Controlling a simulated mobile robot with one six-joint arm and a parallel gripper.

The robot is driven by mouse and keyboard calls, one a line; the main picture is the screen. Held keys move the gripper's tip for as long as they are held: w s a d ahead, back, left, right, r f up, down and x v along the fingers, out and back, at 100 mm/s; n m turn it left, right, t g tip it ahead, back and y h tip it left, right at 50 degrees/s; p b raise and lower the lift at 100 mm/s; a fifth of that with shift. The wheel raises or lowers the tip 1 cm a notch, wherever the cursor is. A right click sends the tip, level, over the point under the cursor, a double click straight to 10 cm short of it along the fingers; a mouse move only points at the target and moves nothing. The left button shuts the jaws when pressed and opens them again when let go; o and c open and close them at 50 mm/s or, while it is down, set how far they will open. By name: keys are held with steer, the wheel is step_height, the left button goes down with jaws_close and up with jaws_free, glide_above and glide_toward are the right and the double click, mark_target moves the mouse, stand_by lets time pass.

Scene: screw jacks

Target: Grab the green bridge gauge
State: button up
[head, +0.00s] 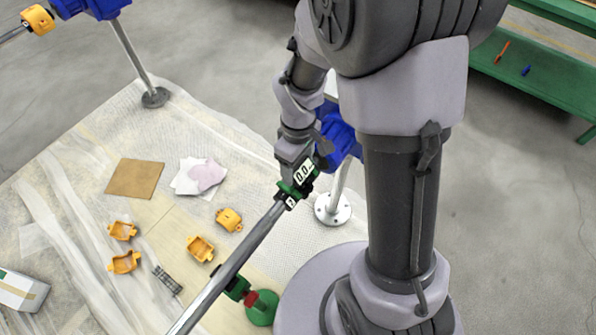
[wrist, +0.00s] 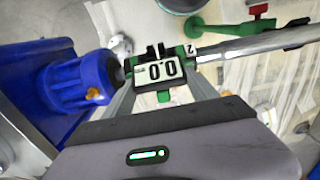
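The green bridge gauge (head: 290,193) sits on the steel shaft (head: 235,260), at its end beside the blue screw jack (head: 338,135). Its display reads 0.0 in the wrist view (wrist: 160,71). My gripper (head: 294,165) is right at the gauge, reaching down from behind its display. In the wrist view my two fingers (wrist: 160,90) stand apart on either side of the gauge body. Their tips are partly hidden by the gauge, so I cannot tell whether they touch it or press on it.
Orange housings (head: 200,248), a brown sheet (head: 134,178) and pale sheets (head: 200,176) lie on the covered floor at left. A green clamp or stand (head: 262,306) is near the shaft. A green bench (head: 540,75) stands at upper right, with clear grey floor in front.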

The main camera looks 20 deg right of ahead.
steer(key=shift+r, duration=0.1)
jaws_close()
